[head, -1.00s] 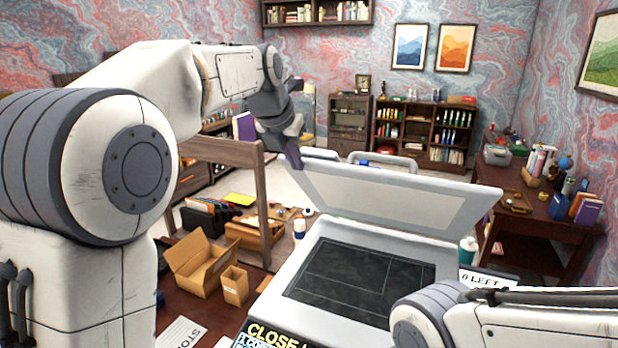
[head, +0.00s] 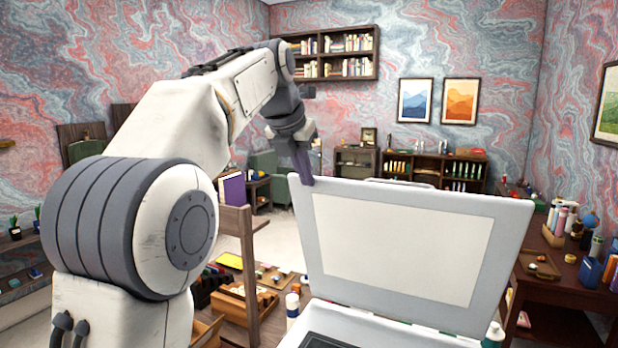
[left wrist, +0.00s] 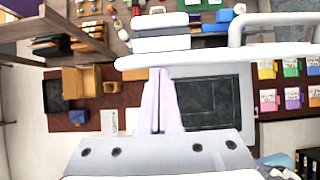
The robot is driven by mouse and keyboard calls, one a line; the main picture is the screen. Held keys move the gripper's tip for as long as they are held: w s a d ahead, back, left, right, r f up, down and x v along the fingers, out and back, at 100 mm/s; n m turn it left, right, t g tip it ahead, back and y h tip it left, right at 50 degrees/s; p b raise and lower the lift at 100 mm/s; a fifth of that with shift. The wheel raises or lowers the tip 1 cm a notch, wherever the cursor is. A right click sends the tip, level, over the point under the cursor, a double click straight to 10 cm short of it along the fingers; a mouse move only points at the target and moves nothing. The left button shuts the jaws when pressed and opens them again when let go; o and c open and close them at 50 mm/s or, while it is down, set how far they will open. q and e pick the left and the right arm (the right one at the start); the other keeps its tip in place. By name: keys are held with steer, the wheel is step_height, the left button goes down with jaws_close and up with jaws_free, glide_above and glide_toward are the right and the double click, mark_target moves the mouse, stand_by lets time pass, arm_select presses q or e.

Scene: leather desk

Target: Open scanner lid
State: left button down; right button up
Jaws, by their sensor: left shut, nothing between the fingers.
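The scanner lid (head: 420,235) stands raised and steep, its pale inner panel facing me in the head view. The scanner's dark glass (head: 325,341) barely shows at the bottom edge there; the left wrist view shows more of the glass (left wrist: 212,103). My left gripper (head: 306,180) is shut and empty, its fingertips at the lid's upper left corner; I cannot tell whether they touch it. In the left wrist view its fingers (left wrist: 157,82) point at the lid's white edge (left wrist: 185,60), seen nearly edge-on. My right gripper is not in view.
A wooden shelf unit (head: 240,262) with a purple book (head: 232,190) stands left of the scanner. A white bottle (head: 292,306) is beside the lid. A side desk (head: 560,290) with clutter is at right.

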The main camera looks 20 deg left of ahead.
arm_select(q)
steer(key=shift+w+a+r, duration=0.1)
steer(key=shift+w+r, duration=0.15)
steer(key=shift+r, duration=0.05)
steer(key=v, duration=1)
steer(key=shift+s, duration=0.3)
steer(key=shift+f, duration=0.1)
